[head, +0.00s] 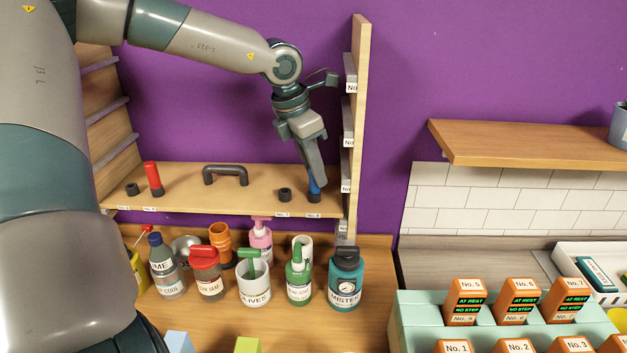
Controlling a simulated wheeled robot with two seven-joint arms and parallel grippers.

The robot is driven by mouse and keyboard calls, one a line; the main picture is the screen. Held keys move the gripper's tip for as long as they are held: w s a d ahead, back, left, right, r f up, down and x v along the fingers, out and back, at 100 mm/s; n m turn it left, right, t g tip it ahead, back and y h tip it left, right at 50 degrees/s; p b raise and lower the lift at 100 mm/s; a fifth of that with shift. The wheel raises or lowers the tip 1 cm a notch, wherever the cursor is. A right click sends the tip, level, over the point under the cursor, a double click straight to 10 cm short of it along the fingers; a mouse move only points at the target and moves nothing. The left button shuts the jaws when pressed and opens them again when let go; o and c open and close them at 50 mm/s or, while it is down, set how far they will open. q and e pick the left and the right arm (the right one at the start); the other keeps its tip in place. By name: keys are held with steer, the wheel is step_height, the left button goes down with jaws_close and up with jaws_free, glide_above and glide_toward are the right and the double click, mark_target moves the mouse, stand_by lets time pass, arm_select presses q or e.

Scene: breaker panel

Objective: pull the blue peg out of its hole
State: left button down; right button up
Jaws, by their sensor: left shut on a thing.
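The blue peg (314,187) stands upright at the right end of a wooden shelf board, its lower end in a dark round collar (314,197). My left gripper (316,178) comes down from above and is shut on the blue peg. The fingers hide the upper part of the peg. I cannot tell how deep the peg sits in its hole. My right gripper is not in the view.
On the board (258,196) are a red peg (152,178), a dark handle (226,173) and two empty collars. An upright wooden side panel (357,120) stands close right of my gripper. Several bottles and jars (299,280) stand below.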

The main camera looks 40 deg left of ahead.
arm_select(q)
steer(key=shift+r+p, duration=0.45)
steer(key=shift+r, duration=1.45)
steer(key=shift+s+d+f, duration=0.1)
steer(key=shift+d, duration=0.05)
